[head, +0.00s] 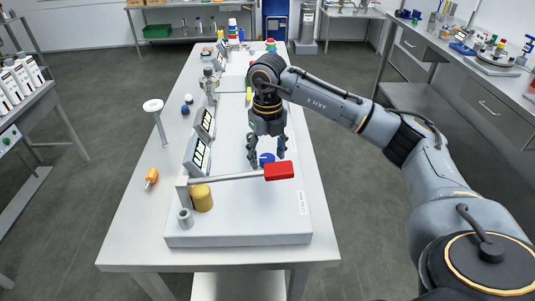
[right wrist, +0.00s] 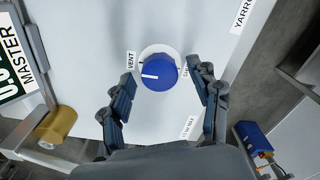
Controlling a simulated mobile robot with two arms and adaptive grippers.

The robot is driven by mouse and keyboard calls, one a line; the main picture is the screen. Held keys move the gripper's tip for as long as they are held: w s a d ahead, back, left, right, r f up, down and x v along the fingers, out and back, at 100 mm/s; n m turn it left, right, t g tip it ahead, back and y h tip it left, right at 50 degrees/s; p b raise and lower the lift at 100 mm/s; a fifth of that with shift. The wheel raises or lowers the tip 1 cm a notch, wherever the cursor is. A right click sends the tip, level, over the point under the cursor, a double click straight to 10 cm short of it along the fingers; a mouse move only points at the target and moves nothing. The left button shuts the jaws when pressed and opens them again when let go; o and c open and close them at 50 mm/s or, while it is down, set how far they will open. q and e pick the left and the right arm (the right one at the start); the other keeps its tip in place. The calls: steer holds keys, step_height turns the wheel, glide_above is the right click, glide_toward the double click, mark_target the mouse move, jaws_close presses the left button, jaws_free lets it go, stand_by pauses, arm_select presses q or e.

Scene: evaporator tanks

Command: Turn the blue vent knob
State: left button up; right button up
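The blue vent knob (right wrist: 158,72) is a round knob on a white ring, with a white mark pointing left towards a label reading VENT (right wrist: 131,61). A second label to its right is partly covered by a finger. In the head view the knob (head: 266,159) shows low between the fingers on the white panel (head: 240,222). My right gripper (head: 267,155) is open above the knob. In the right wrist view its fingers (right wrist: 163,69) stand apart on either side of the knob; I cannot tell whether they touch it. My left gripper is not in view.
A lever with a red handle (head: 279,171) crosses the panel in front of the gripper. A yellow cylinder (head: 202,198) and two displays (head: 197,156) stand left of it. An orange screwdriver (head: 151,178) lies on the table's left side. The panel's front right is clear.

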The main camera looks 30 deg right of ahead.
mark_target(268, 158)
step_height(268, 158, up, 12)
stand_by(0.6)
stand_by(0.5)
